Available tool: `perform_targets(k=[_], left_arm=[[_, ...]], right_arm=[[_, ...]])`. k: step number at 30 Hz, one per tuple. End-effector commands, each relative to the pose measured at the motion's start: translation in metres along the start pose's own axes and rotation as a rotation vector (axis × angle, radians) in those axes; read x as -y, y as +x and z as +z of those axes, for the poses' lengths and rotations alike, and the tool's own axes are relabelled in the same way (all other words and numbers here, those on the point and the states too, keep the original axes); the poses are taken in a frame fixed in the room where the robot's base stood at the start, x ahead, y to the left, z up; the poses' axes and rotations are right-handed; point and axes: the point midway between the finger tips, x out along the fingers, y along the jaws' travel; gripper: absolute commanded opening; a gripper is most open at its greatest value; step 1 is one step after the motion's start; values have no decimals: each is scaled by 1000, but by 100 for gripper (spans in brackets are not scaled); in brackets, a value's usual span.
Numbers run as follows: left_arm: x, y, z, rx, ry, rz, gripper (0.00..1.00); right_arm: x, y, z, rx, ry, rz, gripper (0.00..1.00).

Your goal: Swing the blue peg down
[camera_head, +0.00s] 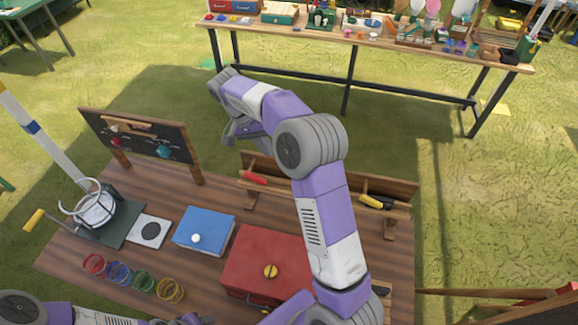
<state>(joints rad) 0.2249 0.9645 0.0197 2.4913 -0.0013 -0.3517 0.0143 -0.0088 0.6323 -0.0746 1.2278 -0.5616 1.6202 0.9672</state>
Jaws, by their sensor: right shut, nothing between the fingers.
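The blue peg (163,151) is on the dark upright board (140,137) at the left of the wooden table. A red peg (116,141) is to its left on the same board. My right gripper (231,138) hangs in the air to the right of the board, clear of the blue peg. It is shut and empty, partly hidden by my own arm. My left arm runs along the bottom edge of the picture; a dark end part shows at the edge, and its fingers cannot be made out.
The table holds a blue box (205,228), a red box (262,262), several coloured rings and a rack (318,180) with red and yellow handles. A pole and a bucket stand at the left. A loaded workbench (380,42) stands behind, across grass.

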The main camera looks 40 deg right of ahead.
Motion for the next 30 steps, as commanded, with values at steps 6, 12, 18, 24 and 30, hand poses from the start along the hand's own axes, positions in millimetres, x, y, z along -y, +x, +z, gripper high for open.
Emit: perform_targets(k=[6, 12, 18, 24, 30], left_arm=[[0, 0, 0, 0, 0, 0, 47], [0, 1, 0, -1, 0, 0, 47], [0, 0, 0, -1, 0, 0, 47], [-2, -5, 0, -1, 0, 0, 47], [-3, -9, 0, -1, 0, 0, 47]], right_arm=[[0, 6, 0, 1, 0, 2, 0], [-1, 36, 0, 4, 0, 3, 0], [-1, 80, 1, 4, -1, 2, 0], [-17, 104, 0, 1, 3, -1, 0], [-35, 111, 0, 1, 1, -1, 0]])
